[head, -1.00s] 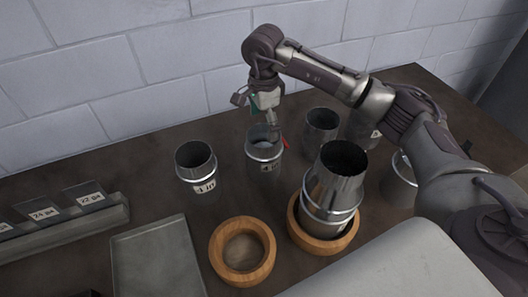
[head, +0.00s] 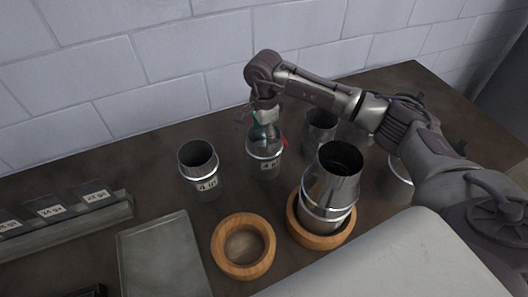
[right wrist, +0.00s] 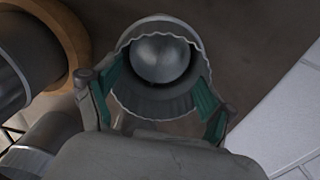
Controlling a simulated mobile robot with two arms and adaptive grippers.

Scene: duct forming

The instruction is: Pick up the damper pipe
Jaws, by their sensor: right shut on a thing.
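The damper pipe (head: 264,160) is a short grey metal pipe with a bright band, a label and a small red part at its right side. It stands upright on the table, near the wall. My right gripper (head: 264,131) is at its top from above. In the right wrist view the green-padded fingers of my right gripper (right wrist: 160,95) are on opposite sides of the crimped rim of the damper pipe (right wrist: 155,106), shut on it. A round grey disc shows inside its mouth. My left gripper is not in view.
A "4 in" pipe (head: 199,170) stands to the left. A large pipe (head: 331,185) stands in a wooden ring (head: 320,239) in front to the right. An empty wooden ring (head: 225,262) and a flat grey tray (head: 161,255) lie in front. Another pipe (head: 320,127) stands behind right.

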